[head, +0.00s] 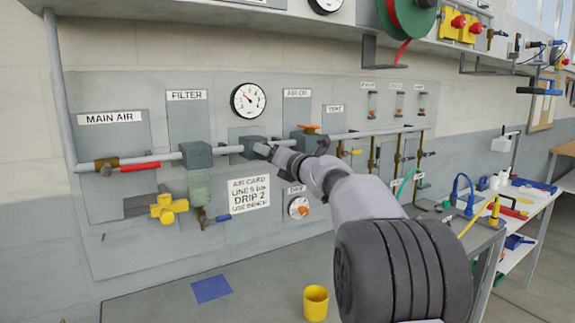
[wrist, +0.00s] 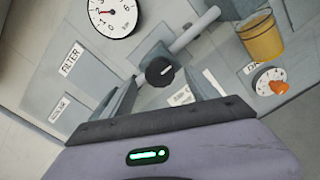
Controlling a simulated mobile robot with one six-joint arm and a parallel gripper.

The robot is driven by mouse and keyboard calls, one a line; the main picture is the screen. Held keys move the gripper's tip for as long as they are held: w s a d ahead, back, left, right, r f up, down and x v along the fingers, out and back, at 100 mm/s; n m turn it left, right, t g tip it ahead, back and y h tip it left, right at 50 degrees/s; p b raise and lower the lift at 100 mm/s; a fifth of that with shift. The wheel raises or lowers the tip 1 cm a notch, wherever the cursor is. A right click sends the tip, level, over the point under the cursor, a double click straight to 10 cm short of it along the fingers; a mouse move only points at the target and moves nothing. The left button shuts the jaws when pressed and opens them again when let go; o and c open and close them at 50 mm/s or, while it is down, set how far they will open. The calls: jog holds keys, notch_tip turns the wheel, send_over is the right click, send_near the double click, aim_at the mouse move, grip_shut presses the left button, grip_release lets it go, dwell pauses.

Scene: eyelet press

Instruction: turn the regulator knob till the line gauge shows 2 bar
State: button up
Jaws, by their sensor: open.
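The black regulator knob (wrist: 160,71) has a pale mark and faces the wrist camera. My gripper (wrist: 163,92) is open, with one finger on each side of the knob in that view; I cannot tell whether either touches it. In the head view my gripper (head: 268,152) is at the front of the regulator body (head: 253,142) and hides the knob. The round white line gauge (head: 249,100) is above the regulator; it also shows, cut off, in the wrist view (wrist: 113,16). Its exact reading is too small to tell.
The orange-knobbed drip dial (head: 299,208) and the air card (head: 249,195) are close below my arm. The filter bowl (head: 200,187) and yellow valve handle (head: 168,208) are to the left.

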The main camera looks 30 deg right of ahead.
jog(key=s, duration=1.3)
jog(key=shift+d, duration=0.15)
jog(key=s+a+f+m+g, duration=0.4)
jog(key=s+a+f+m, duration=0.4)
jog(key=s+m, duration=0.3)
jog(key=s+a+f+m+g+y, duration=0.1)
jog(key=s+a+f+m+g, duration=0.3)
jog(key=s+a+f+m, duration=0.4)
jog(key=s+a+f+m+g, duration=0.4)
jog(key=s+a+f+m, duration=0.4)
jog(key=s+m, duration=0.6)
jog(key=a+m, duration=0.1)
jog(key=a, duration=0.1)
jog(key=shift+a+f+m, duration=0.3)
jog(key=shift+a+m, duration=0.05)
jog(key=shift+m, duration=0.05)
